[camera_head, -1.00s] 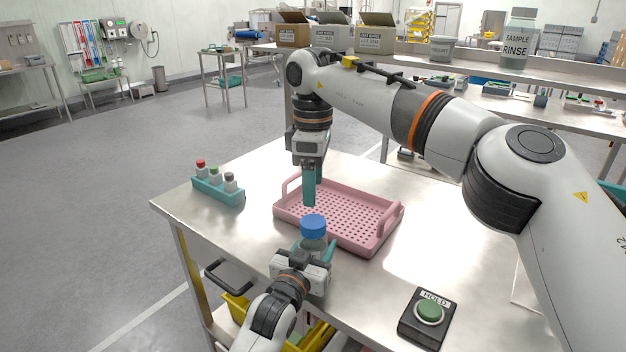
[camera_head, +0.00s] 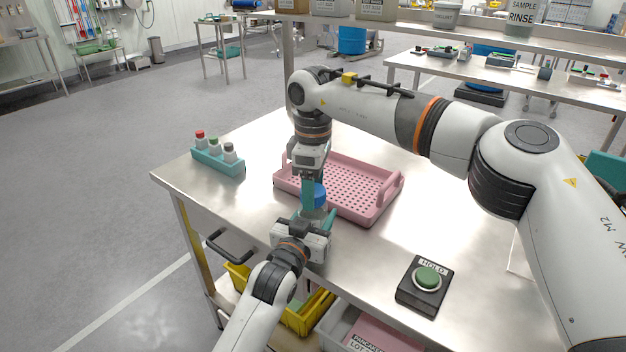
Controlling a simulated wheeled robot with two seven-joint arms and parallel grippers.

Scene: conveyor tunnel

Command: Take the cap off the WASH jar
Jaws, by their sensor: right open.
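A jar with a blue cap (camera_head: 320,192) stands upright at the near edge of the steel table, in front of the pink tray; its label is not readable. My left gripper (camera_head: 315,217) comes in low from the near side, its teal fingers closed around the jar body, which is mostly hidden. My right gripper (camera_head: 309,198) points straight down from above. Its teal fingers are open at the cap, and the visible one covers the cap's left part. Contact between these fingers and the cap cannot be told.
The pink perforated tray (camera_head: 385,193) lies just behind the jar. A teal rack (camera_head: 217,163) with small bottles stands to the left. A HOLD button box (camera_head: 425,285) is at the right front. The SAMPLE RINSE jar (camera_head: 522,15) stands on the back shelf. Yellow bins (camera_head: 300,320) sit below the table.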

